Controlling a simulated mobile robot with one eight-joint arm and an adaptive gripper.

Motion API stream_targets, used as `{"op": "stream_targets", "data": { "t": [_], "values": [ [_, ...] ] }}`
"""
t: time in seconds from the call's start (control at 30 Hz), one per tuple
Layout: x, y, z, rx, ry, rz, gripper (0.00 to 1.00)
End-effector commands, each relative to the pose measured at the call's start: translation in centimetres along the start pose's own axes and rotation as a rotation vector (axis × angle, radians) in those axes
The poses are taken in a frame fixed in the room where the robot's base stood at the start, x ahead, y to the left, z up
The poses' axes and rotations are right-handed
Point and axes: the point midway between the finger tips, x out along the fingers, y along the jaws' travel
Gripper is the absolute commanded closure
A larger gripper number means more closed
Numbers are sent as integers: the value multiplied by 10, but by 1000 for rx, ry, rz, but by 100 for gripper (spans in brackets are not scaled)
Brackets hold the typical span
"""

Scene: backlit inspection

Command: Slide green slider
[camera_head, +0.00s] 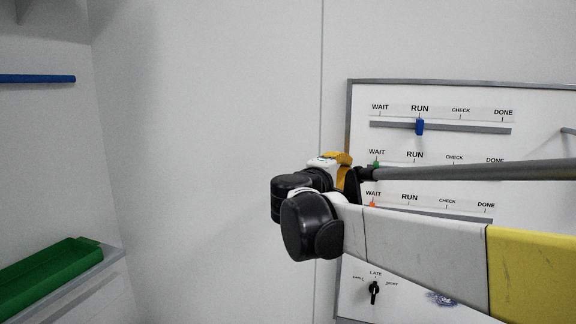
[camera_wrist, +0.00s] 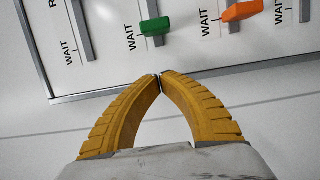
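The green slider (camera_head: 376,164) is at the WAIT end of the middle visible track on the white panel, partly crowded by my arm in the head view. In the wrist view the green slider (camera_wrist: 155,27) is a small block beside its WAIT label. My gripper (camera_wrist: 160,79) has yellow ridged fingers with their tips together and nothing visible between them. The tips appear just below the green slider in the wrist view; I cannot tell the gap in depth. In the head view my gripper (camera_head: 343,158) is left of the slider, partly hidden by its wrist.
A blue slider (camera_head: 420,127) sits at RUN above. An orange slider (camera_wrist: 243,11) sits at WAIT on the neighbouring track. A black knob (camera_head: 374,291) is lower on the panel. The panel has a grey frame (camera_head: 430,82). A green object (camera_head: 50,272) lies on a left ledge.

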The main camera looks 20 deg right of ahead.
Motion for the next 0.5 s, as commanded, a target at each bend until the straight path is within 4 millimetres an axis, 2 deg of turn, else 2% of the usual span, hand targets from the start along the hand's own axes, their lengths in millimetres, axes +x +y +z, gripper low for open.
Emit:
{"op": "stream_targets", "data": {
  "t": [0.03,0.1,0.23,0.5],
  "values": [
    [9,2,4,0,-4,0,100],
    [9,2,17,0,-3,-1,100],
    [12,1,31,0,-2,-1,100],
    [14,0,39,0,1,-2,100]
  ]
}}
